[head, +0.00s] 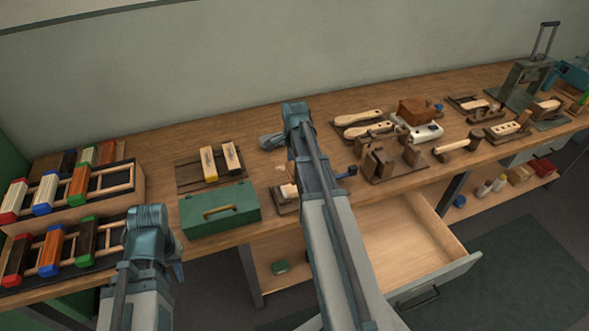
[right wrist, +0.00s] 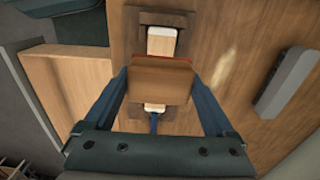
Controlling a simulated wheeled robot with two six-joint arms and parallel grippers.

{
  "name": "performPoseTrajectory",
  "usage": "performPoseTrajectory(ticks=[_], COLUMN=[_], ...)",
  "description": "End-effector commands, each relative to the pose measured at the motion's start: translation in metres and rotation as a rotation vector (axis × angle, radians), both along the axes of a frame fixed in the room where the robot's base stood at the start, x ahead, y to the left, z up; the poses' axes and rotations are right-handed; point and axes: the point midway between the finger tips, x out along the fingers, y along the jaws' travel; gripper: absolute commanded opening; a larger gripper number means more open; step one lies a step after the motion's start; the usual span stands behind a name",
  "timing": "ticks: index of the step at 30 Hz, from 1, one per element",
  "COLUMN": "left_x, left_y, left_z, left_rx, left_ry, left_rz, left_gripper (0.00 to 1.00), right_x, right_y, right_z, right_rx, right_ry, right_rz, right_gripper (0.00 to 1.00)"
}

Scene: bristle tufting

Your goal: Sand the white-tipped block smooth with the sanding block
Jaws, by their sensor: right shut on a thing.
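In the right wrist view my right gripper (right wrist: 162,75) is shut on the brown sanding block (right wrist: 160,85), which has a thin red edge. The white-tipped block (right wrist: 162,42) is pale wood and lies in a dark holder below it. One end shows beyond the sanding block, and a pale part shows on the near side; the middle is hidden. I cannot tell whether the two blocks touch. In the head view my right arm hides the right gripper, and the white-tipped block (head: 289,190) shows partly left of the arm. My left gripper (head: 172,255) is at the bench's front edge, its fingers unclear.
A blue handle (head: 347,172) sits right of my right arm. A grey object (head: 272,142) lies behind the holder. A green box (head: 220,210) stands left of it. An open drawer (head: 440,240) juts out at the front right. Brush racks (head: 110,185) stand far left.

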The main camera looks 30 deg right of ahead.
Motion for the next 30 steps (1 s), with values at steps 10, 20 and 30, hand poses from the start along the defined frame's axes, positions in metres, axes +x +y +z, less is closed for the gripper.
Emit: performPoseTrajectory(ticks=[10, 20, 30], left_x=[0.0, 0.0, 0.0], left_y=[0.0, 0.0, 0.0], left_z=[0.002, 0.029, 0.031], left_rx=[0.0, 0.0, 0.0], left_ry=[0.0, 0.0, 0.0], left_rz=[0.0, 0.0, 0.0], left_gripper=[0.28, 0.28, 0.28], right_x=[0.0, 0.0, 0.0], right_y=[0.0, 0.0, 0.0], right_z=[0.002, 0.029, 0.031], right_rx=[0.0, 0.0, 0.0], right_ry=[0.0, 0.0, 0.0], right_rz=[0.0, 0.0, 0.0], right_gripper=[0.19, 0.19, 0.19])
